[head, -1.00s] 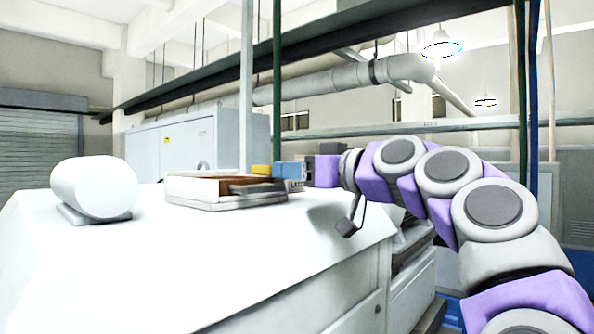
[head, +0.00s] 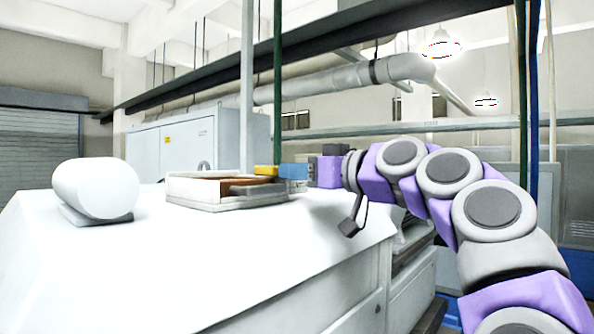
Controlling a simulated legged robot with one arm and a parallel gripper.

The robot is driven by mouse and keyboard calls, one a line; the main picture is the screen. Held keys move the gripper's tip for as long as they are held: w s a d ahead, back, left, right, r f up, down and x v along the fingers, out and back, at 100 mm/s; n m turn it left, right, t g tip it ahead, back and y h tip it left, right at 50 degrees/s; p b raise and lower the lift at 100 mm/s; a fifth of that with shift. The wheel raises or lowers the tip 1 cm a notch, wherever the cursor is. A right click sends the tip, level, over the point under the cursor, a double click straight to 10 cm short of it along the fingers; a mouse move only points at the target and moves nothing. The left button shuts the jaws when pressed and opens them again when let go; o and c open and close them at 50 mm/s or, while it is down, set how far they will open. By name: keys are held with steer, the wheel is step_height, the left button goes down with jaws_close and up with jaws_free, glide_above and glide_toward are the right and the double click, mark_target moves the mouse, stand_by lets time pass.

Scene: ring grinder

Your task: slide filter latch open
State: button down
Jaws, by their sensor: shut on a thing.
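The filter unit is a shallow white box (head: 205,203) with a brown inside, on top of the white machine. A grey bar, which looks like the filter latch (head: 257,188), lies along its right side. My purple and grey arm stretches across the right of the head view.
A grey cabinet (head: 190,142) and a vertical post (head: 247,90) stand behind the box. The machine top in front of the box is clear.

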steer(key=w+d, duration=0.1)
steer(key=w+d+p, duration=0.1)
steer(key=w, duration=0.1)
steer(key=shift+w+d+r+p, duration=0.2)
steer(key=shift+d+r+p, duration=0.05)
steer(key=shift+d+p, duration=0.15)
steer(key=shift+s+a, duration=0.15)
steer(key=shift+f, duration=0.1)
steer(key=c, duration=1.1)
jaws_free()
steer(key=o, duration=0.3)
steer(key=shift+w+d, duration=0.25)
steer(key=shift+w, duration=0.05)
steer(key=shift+s, duration=0.1)
steer(key=shift+s, duration=0.1)
